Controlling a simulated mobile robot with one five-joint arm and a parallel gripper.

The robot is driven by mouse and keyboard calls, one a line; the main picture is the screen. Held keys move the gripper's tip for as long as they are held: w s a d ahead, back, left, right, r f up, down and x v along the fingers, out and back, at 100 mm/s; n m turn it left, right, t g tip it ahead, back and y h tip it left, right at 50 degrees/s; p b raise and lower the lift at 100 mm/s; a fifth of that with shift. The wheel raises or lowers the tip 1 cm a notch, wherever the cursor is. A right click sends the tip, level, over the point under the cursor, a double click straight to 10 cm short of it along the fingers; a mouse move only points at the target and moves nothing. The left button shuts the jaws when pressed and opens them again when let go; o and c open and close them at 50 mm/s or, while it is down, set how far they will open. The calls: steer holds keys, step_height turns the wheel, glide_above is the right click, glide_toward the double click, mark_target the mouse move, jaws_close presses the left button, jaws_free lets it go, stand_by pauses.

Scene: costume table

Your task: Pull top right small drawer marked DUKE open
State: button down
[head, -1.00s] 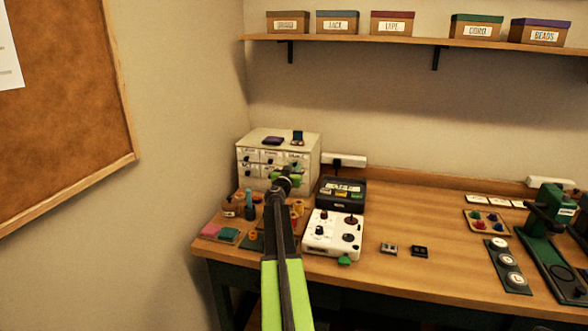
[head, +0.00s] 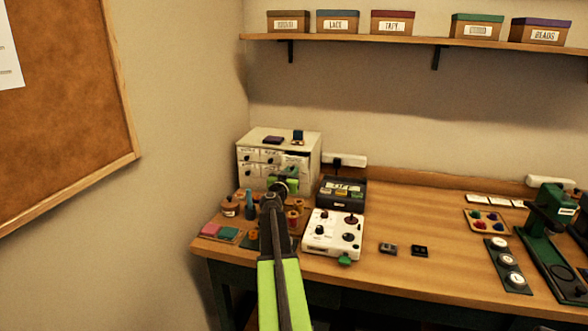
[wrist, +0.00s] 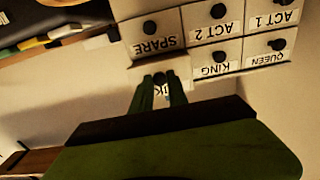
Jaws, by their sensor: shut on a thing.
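The white drawer cabinet (head: 315,155) stands at the back left of the table. Its DUKE drawer (head: 295,161), top right, sticks out a little from the cabinet face. In the wrist view, which is upside down, the DUKE drawer (wrist: 137,72) shows beside KING and by SPARE, its label mostly hidden by my fingers. My gripper (wrist: 159,82) is shut on the dark round knob (wrist: 158,77) of that drawer. In the head view my gripper (head: 286,182) is in front of the cabinet, partly hidden by my arm.
The other drawers, such as KING (wrist: 216,64) and SPARE (wrist: 155,38), look shut. A purple item (head: 273,139) and a small dark-blue item (head: 298,137) lie on the cabinet. Spools (head: 230,208), a dark box (head: 328,197) and a white control box (head: 318,243) crowd the table in front.

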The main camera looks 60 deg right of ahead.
steer(key=v, duration=0.7)
steer(key=shift+a, duration=0.25)
steer(key=c, duration=1.3)
jaws_free()
steer(key=shift+s+a, duration=0.1)
